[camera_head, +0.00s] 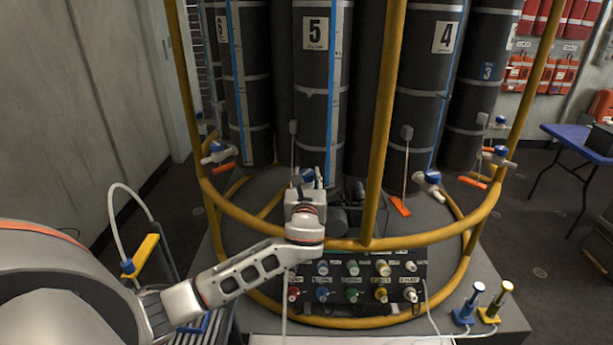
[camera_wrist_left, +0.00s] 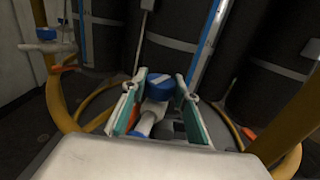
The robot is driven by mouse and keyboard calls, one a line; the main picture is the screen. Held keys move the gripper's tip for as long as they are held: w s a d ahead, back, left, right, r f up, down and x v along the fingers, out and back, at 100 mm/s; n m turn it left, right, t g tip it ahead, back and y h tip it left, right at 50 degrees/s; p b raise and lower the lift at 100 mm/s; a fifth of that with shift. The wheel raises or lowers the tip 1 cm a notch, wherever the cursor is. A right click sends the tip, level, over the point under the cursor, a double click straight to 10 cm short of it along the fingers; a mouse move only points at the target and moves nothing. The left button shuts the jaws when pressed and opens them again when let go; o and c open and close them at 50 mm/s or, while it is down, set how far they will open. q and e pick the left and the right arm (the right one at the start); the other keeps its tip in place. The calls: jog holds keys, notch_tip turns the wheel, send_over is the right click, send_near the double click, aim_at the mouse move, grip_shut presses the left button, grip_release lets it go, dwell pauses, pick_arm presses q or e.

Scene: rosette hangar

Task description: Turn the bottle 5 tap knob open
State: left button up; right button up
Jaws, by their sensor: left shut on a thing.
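Bottle 5 (camera_head: 330,75) is a tall dark cylinder with a white "5" label, standing in the middle of the rosette. Its tap knob (camera_head: 308,174) is blue and sits low in front of the bottle, mostly hidden behind my left gripper (camera_head: 309,185). In the left wrist view the blue knob (camera_wrist_left: 161,88), with a white bar on top, sits between the two green-padded fingers of the left gripper (camera_wrist_left: 162,80). The fingers are shut on it. A white tap body shows below the knob. My right gripper is not in view.
A yellow ring rail (camera_head: 345,243) with upright posts (camera_head: 385,100) surrounds the bottles; my left arm reaches over it. A valve panel (camera_head: 350,283) stands in front. Bottle 4 (camera_head: 425,95) and its tap (camera_head: 430,180) are to the right. A blue table (camera_head: 580,140) stands far right.

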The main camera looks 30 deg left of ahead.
pick_arm(q)
jog(key=shift+y, duration=0.4)
jog(key=shift+r, duration=0.1)
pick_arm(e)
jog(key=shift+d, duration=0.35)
pick_arm(q)
jog(key=o, duration=1.1)
jog(key=shift+s+d, duration=0.1)
jog(key=v, duration=1.1)
jog(key=shift+s+d+r, duration=0.1)
jog(key=shift+s+d, duration=0.2)
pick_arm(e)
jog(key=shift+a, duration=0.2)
